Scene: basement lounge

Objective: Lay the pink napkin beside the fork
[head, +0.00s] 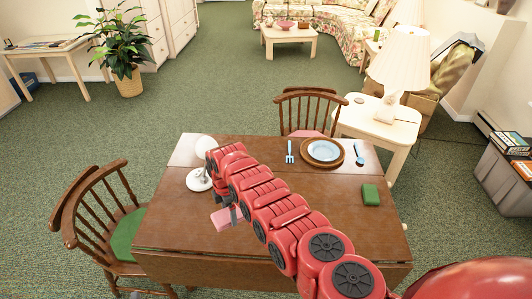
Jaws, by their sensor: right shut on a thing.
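The pink napkin (222,220) is a small folded block at the left-centre of the wooden table in the head view. My right gripper (234,214), at the end of the red arm that reaches in from the lower right, is shut on it. Whether the napkin touches the tabletop I cannot tell. The blue fork (290,153) lies toward the far edge of the table, to the right of and beyond the napkin, just left of the plate. My left gripper is out of view.
A blue plate (323,150) on a brown charger and a blue spoon (359,156) sit right of the fork. A green block (370,194) lies at the table's right. A white stand (199,180) is near my arm. Bare tabletop (178,224) shows at left.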

